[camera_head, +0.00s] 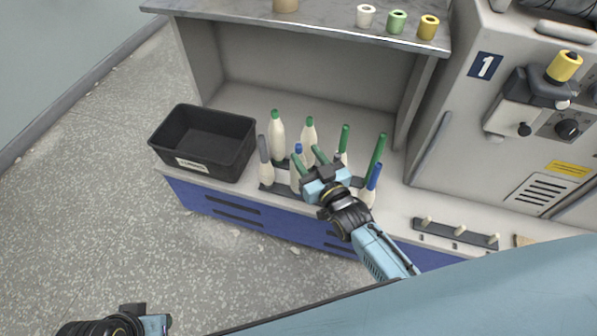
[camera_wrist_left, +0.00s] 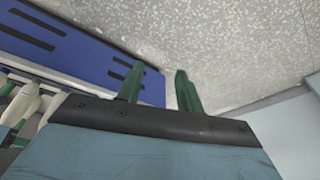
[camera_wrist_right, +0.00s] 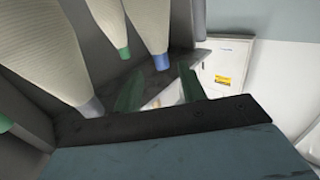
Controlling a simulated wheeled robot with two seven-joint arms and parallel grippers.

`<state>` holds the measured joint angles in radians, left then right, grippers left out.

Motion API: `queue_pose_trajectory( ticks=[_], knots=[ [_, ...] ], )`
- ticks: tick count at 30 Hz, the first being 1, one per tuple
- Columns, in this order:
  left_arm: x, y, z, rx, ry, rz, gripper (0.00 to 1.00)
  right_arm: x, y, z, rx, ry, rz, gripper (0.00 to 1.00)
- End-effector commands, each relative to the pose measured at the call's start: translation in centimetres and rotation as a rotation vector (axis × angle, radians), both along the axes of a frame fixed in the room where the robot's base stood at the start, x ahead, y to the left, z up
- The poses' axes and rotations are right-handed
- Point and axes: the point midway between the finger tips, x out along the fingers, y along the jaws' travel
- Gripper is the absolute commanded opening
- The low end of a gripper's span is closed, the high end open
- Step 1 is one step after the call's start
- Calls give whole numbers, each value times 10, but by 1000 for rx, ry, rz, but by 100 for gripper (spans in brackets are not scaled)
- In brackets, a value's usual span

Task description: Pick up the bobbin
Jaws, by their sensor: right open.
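Several cream bobbins with coloured tops stand upright in a dark bobbin tray (camera_head: 281,188) on the counter. A blue-topped bobbin (camera_head: 295,180) is at the front, partly behind my right gripper (camera_head: 309,157). My right gripper is open and empty above the tray. In the right wrist view, a blue-tipped bobbin (camera_wrist_right: 151,30) appears just beyond the fingertips. My left gripper (camera_wrist_left: 159,70) is open and empty, away from the tray.
An empty black bin (camera_head: 238,165) stands left of the tray. A shelf (camera_head: 330,28) with small spools overhangs the counter behind. The machine (camera_head: 455,130) stands to the right, with a short peg rack (camera_head: 455,236) in front. The floor at left is clear.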

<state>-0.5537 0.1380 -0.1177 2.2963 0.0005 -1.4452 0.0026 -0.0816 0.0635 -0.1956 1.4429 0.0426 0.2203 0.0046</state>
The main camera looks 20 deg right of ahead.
Motion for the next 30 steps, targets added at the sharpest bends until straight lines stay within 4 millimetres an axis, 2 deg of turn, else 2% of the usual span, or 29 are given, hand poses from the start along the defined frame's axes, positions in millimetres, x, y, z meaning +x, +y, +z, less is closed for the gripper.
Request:
queue_pose_trajectory(
  ticks=[6, 10, 14, 21, 30],
  knots=[
    [-8, -7, 28, -20, -19, 2, 36, 22, 8, -4, 0, -2, 0, 41],
    [8, -14, 36, -43, -114, -8, 36, 36, 11, -3, 0, -2, 0, 41],
    [16, -18, 42, -54, -162, -13, 36, 42, 12, -3, 0, 0, 0, 41],
    [17, -18, 44, -56, -169, -14, 36, 43, 12, -2, 0, 0, 0, 41],
    [17, -18, 43, -56, -168, -14, 36, 43, 12, -2, 0, 0, 0, 2]
  ],
)
